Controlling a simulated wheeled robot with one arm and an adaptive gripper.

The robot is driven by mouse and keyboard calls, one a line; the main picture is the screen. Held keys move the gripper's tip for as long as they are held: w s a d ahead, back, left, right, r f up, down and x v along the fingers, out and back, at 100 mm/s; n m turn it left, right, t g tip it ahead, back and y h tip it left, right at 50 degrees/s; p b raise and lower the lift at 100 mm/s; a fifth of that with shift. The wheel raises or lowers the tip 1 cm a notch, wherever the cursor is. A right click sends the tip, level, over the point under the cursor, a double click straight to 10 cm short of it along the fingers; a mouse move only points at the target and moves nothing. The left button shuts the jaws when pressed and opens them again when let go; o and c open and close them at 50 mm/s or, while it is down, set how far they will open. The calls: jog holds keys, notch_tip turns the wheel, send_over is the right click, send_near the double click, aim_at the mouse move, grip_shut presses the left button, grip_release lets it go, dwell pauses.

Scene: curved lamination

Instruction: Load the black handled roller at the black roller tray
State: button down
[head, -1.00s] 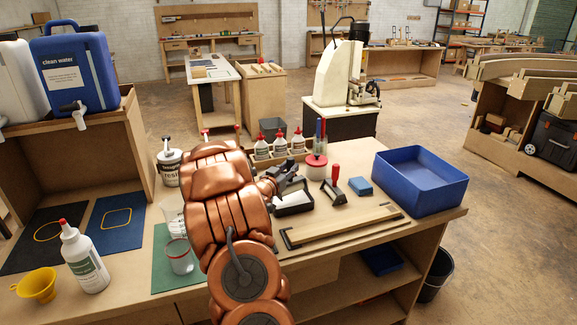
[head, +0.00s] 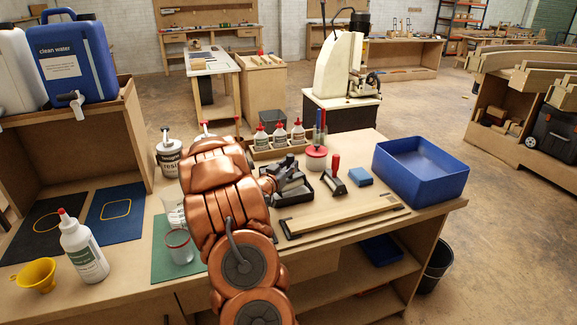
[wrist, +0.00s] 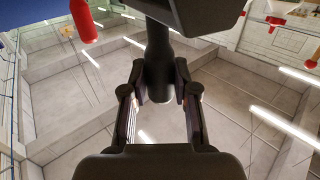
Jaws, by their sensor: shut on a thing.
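The black roller tray (head: 303,199) lies on the workbench, just behind a long wooden strip. In the wrist view my gripper (wrist: 158,92) is shut on the black handle of the roller (wrist: 158,72), with a finger on each side. The roller's black body fills the top of that view. In the head view the roller (head: 293,184) is a small dark shape at the tray. I cannot tell whether it touches the tray bottom.
A red-handled tool (head: 335,164), a blue block (head: 360,177) and a large blue bin (head: 421,172) stand to the right. Several white bottles (head: 280,138) stand behind the tray. The wooden strip (head: 340,213) lies in front. A clear cup (head: 179,246) stands left of my arm.

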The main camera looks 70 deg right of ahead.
aim_at(289, 157)
jog(key=shift+f+b, duration=0.3)
jog(key=shift+f, duration=0.25)
dwell(1.0)
jog(key=shift+r, duration=0.1)
jog(key=shift+r+p, duration=1.5)
jog(key=shift+r, duration=1.95)
